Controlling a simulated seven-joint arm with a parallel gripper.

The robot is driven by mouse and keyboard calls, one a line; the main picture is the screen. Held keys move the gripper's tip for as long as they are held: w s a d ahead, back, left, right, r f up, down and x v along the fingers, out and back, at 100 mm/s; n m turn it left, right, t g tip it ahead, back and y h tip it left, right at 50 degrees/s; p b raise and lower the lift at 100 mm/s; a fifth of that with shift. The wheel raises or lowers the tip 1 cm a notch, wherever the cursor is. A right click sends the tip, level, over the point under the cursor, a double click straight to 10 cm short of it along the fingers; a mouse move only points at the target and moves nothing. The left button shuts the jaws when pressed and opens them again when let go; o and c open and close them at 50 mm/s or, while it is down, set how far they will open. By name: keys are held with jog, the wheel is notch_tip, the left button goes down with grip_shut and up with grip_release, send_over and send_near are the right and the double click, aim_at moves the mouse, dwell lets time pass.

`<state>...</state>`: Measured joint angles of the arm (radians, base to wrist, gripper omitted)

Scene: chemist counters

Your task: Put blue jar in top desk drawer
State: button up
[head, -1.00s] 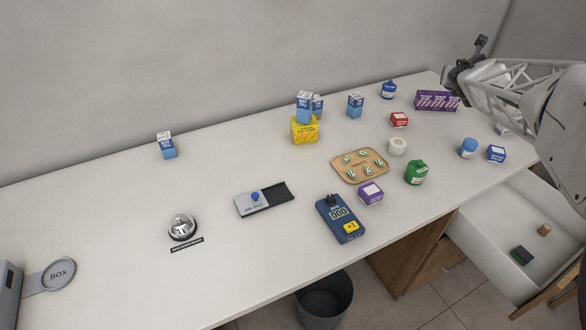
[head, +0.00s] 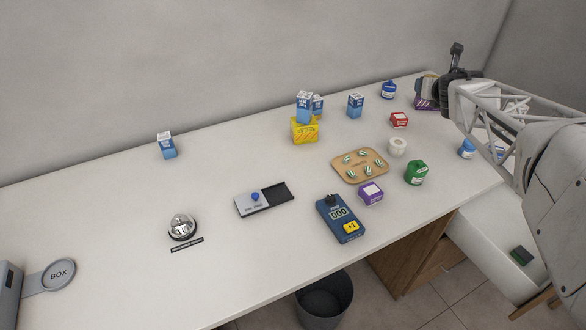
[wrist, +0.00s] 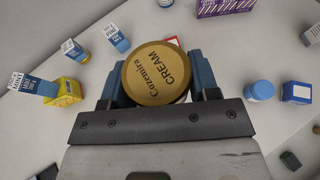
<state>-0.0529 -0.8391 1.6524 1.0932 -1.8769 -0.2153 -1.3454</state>
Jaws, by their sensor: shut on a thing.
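My gripper (head: 432,88) is shut on a round jar with a gold lid (wrist: 157,75) reading "Cozemira CREAM", held above the desk; its body is mostly hidden. A light-blue round jar (head: 467,148) stands at the desk's right, partly behind my arm; it also shows in the wrist view (wrist: 260,90). A darker blue container with a white label (head: 389,90) stands near the back. The desk drawer (head: 488,238) at the right is open, partly covered by my arm. A dark green block (head: 522,255) lies in it.
A purple box (wrist: 224,6) is near the desk's back right, partly hidden by my gripper in the head view. A red-and-white box (head: 399,120), white roll (head: 397,147), green container (head: 416,172) and tray (head: 347,172) stand around the middle.

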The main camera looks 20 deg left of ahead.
jog(key=s+a+r+n+g+y, duration=0.1)
jog(key=s+a+n+g+y, duration=0.3)
jog(key=s+a, duration=0.55)
jog(key=s+a+n+g+y, duration=0.2)
jog(key=s+a+n+g, duration=0.25)
jog(key=s, duration=0.95)
jog(key=s+a+r+n+g+y, duration=0.1)
jog(key=s+a+n+g+y, duration=0.3)
jog(key=s+a, duration=0.55)
jog(key=shift+n+t, duration=0.35)
jog(key=shift+n, duration=0.4)
jog(key=s+f, duration=0.1)
jog(key=f, duration=0.5)
jog(key=d+f, duration=0.1)
jog(key=f, duration=0.5)
jog(key=s+d+f, duration=0.1)
jog(key=f, duration=0.6)
jog(key=shift+s+d+f, duration=0.1)
jog(key=shift+s+d, duration=0.1)
jog(key=shift+s, duration=0.15)
jog(key=shift+w, duration=0.1)
send_over(302, 181)
jog(key=shift+f, duration=0.7)
jog(key=shift+f, duration=1.75)
